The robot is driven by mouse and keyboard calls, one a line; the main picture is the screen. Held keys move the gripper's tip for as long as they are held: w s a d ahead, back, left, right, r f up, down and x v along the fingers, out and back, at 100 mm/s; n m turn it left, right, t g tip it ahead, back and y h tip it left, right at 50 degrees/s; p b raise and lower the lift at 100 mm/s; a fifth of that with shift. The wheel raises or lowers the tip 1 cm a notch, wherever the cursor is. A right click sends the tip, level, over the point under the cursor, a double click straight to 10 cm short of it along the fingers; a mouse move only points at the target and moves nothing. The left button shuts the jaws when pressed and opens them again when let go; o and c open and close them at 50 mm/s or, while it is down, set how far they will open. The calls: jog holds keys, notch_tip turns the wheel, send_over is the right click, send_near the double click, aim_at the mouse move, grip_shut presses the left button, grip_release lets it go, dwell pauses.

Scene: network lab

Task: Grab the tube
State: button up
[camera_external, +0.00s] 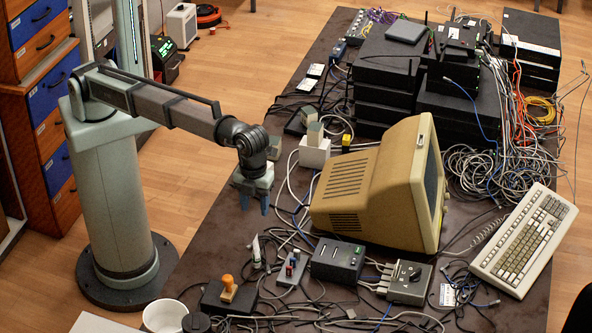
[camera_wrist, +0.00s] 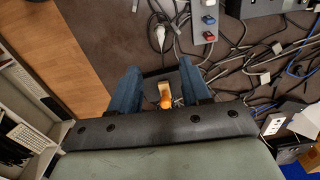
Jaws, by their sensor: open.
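A small white upright piece (camera_external: 257,249), perhaps the tube, stands among cables on the dark table in the external view. A white piece (camera_wrist: 160,35) near the top of the wrist view looks like the same thing. I cannot tell for sure that it is a tube. My gripper (camera_external: 254,203) points down above the table's left edge, higher than this piece and apart from it. In the wrist view my gripper (camera_wrist: 159,88) has its two blue fingers apart. No object is held; an orange-knobbed stamp (camera_wrist: 165,98) shows below, between the fingers.
The stamp's black box (camera_external: 225,298), a switch strip (camera_external: 292,268), a black box (camera_external: 337,261) and a beige monitor (camera_external: 375,190) stand close by. Loose cables cover much of the table. A white cup (camera_external: 165,316) is at the front left. Wooden floor lies left of the table.

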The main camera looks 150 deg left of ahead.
aim_at(255, 243)
jog(key=shift+n, duration=0.3)
notch_tip(255, 243, down, 8)
jog(key=shift+f, duration=0.15)
jog(key=shift+w+d+f, duration=0.1)
jog(key=shift+d+f, duration=0.05)
jog(key=shift+f, duration=1.25)
jog(key=shift+d+f, duration=0.1)
jog(key=shift+f, duration=1.3)
grip_shut()
